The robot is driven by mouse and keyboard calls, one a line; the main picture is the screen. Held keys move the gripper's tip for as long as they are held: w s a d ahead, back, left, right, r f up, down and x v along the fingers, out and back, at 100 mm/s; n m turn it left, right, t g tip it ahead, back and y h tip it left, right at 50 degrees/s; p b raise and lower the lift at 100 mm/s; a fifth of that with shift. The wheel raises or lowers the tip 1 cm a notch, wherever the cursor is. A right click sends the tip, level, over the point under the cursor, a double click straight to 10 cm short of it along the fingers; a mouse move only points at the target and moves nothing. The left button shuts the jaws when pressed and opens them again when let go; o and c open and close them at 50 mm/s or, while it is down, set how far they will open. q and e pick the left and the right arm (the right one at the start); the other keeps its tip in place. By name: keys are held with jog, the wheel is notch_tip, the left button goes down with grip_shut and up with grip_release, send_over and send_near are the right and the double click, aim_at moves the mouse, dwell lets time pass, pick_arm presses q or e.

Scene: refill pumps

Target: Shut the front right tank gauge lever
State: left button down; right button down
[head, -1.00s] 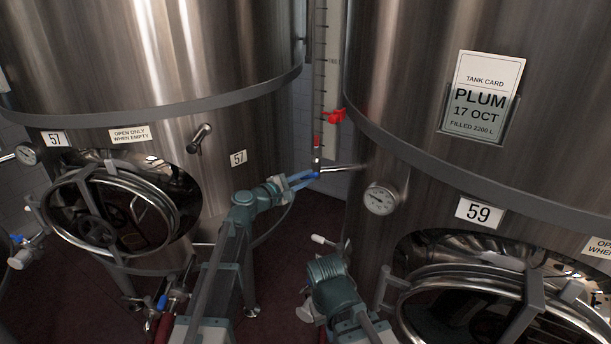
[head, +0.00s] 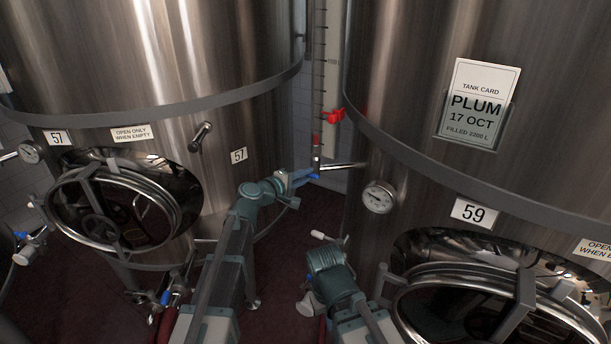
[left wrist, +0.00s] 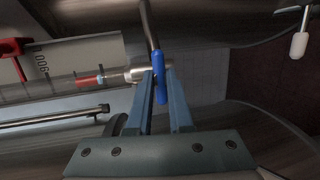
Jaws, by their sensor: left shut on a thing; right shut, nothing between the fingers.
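The front right tank, number 59 (head: 420,130), has a gauge tube (head: 325,90) at its left side. A lever with a blue grip (head: 313,177) sits at the foot of that tube, by a metal pipe stub from the tank. My left gripper (head: 305,177) is at the lever. In the left wrist view the blue grip (left wrist: 161,70) lies between the fingertips, crosswise to the tube, with the fingers shut on it. My right gripper (head: 328,262) is low in front of tank 59, apart from the lever; its fingertips are hard to make out.
A red clamp (head: 334,116) sits on the gauge tube above the lever. A round dial (head: 379,197) and a white-knobbed handle (head: 318,235) are close by on tank 59. Tank 57 (head: 150,60) stands left. Dark red floor lies between the tanks.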

dwell(0.3)
pick_arm(q)
jog(key=c, duration=0.8)
grip_release()
jog(key=shift+c, duration=0.2)
jog(key=p+v, duration=0.2)
jog(key=v, duration=1.2)
jog(key=shift+p, duration=0.35)
jog(key=shift+d, duration=0.1)
jog(key=s+d+f+m+g+y, duration=0.3)
jog(key=s+d+f+m+g, duration=0.65)
jog(key=s+f, duration=0.45)
jog(key=s+a+f+m+g+y, duration=0.3)
jog(key=s+a+y, duration=0.3)
jog(key=s, duration=0.6)
jog(key=m+y, duration=0.1)
jog(key=y, duration=0.1)
jog(key=shift+f+y, duration=0.25)
jog(key=shift+y, duration=0.15)
